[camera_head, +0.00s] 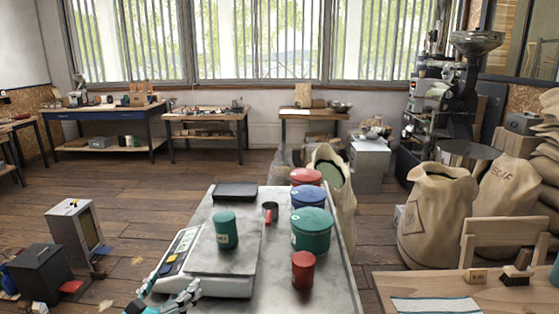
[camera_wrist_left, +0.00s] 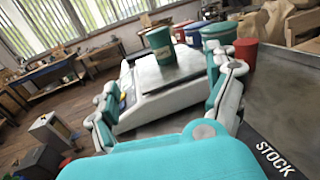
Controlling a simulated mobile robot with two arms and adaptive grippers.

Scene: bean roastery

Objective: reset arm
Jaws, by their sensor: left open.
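My left gripper (camera_head: 172,292) shows at the bottom left of the table in the head view. In the left wrist view its two fingers (camera_wrist_left: 170,100) are spread apart with nothing between them. Beyond them, a green canister (camera_wrist_left: 161,46) stands upright on the plate of a white scale (camera_wrist_left: 130,112). In the head view the green canister (camera_head: 226,230) stands on the scale (camera_head: 205,284), apart from the gripper. My right gripper is in neither view.
On the metal table (camera_head: 335,291) stand a small red canister (camera_head: 303,270), large green (camera_head: 312,232), blue (camera_head: 308,197) and red (camera_head: 306,176) tins, a scoop (camera_head: 270,212) and a black tray (camera_head: 236,192). Burlap sacks (camera_head: 437,215) and a wooden table (camera_head: 400,283) stand to the right.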

